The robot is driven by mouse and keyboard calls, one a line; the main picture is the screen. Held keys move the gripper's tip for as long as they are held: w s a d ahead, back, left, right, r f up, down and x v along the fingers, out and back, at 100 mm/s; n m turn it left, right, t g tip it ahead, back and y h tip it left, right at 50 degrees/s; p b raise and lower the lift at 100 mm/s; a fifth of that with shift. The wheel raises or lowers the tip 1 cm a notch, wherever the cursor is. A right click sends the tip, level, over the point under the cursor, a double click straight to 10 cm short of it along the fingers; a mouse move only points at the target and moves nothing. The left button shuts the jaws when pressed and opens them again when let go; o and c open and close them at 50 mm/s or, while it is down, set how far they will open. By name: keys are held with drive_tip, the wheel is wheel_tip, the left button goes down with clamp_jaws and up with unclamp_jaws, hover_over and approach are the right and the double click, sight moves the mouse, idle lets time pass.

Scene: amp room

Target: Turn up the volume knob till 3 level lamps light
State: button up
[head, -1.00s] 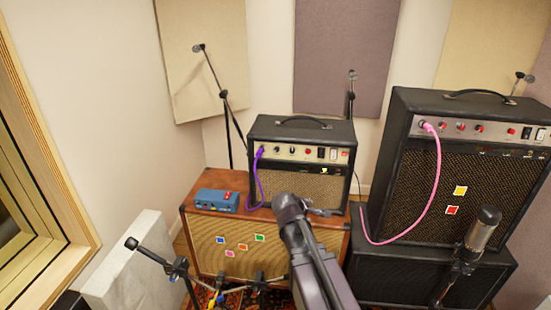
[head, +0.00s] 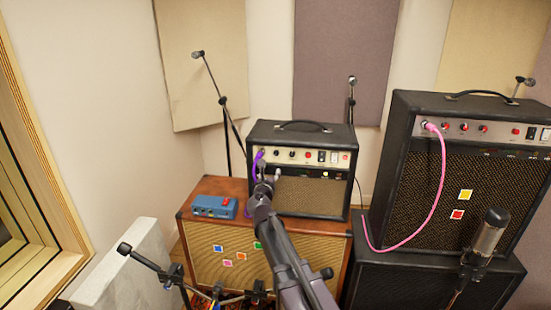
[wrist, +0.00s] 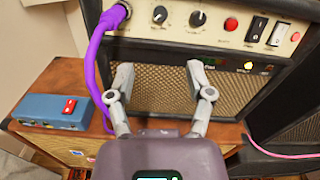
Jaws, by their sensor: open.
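The small black amp (head: 332,136) stands on the brown cabinet. Its cream panel carries small knobs (head: 291,154). In the wrist view, two of them, a left knob (wrist: 160,14) and a right knob (wrist: 197,18), show near the top edge; I cannot read which is volume. A yellow lamp (wrist: 248,65) glows on the dark strip below the panel; other lamps there are too small to tell. My gripper (head: 262,178) is before the amp's left front. In the wrist view my gripper (wrist: 158,73) is open and empty, fingertips before the grille, below the knobs.
A purple cable (wrist: 92,65) runs from the panel's left jack, close to my left finger. A blue pedal (head: 214,207) sits on the brown cabinet (head: 205,243). A larger amp (head: 400,150) with a pink cable (head: 437,190) stands right. Microphone stands (head: 160,270) rise in front.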

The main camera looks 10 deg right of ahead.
sight(276, 155)
drive_tip(key=shift+w, duration=0.15)
drive_tip(key=x, duration=1.3)
drive_tip(key=shift+w+d, duration=0.2)
clamp_jaws()
